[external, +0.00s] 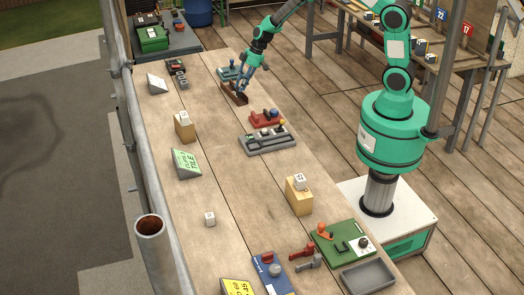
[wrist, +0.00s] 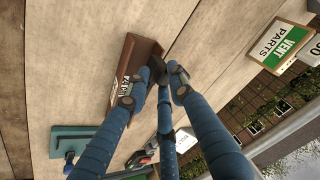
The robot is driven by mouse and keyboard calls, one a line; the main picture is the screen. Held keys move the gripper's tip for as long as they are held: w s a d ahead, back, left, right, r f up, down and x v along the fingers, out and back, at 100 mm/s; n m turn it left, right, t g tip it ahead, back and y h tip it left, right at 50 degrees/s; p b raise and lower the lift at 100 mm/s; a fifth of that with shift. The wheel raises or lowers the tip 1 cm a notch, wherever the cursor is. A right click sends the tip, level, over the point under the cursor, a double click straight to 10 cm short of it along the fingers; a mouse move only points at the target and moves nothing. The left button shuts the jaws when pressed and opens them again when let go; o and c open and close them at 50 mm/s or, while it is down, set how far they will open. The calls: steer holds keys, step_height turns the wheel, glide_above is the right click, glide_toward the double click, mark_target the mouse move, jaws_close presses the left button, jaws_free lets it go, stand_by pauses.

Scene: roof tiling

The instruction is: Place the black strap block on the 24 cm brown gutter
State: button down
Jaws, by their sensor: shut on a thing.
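The brown gutter (external: 233,97) lies on the plank bench under my gripper. It also shows in the wrist view (wrist: 140,52), as an open trough with white lettering, partly hidden by a finger. My gripper (external: 243,91) is directly over the gutter's end in the external view. In the wrist view my gripper's blue fingers (wrist: 157,80) close around a small dark block (wrist: 157,67), which looks like the black strap block.
A teal tray (external: 228,72) lies just behind the gutter. A vent parts sign (wrist: 285,45) stands at the right of the wrist view. The bench left of the gutter is clear.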

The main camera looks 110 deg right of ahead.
steer(key=shift+f+b, duration=0.6)
steer(key=shift+b, duration=0.25)
steer(key=c, duration=1.5)
jaws_free()
steer(key=shift+r+p, duration=0.25)
steer(key=shift+p, duration=0.05)
steer(key=p+v, duration=0.2)
steer(key=v, duration=1)
steer(key=shift+r+p, duration=0.4)
steer(key=shift+w+a, duration=0.1)
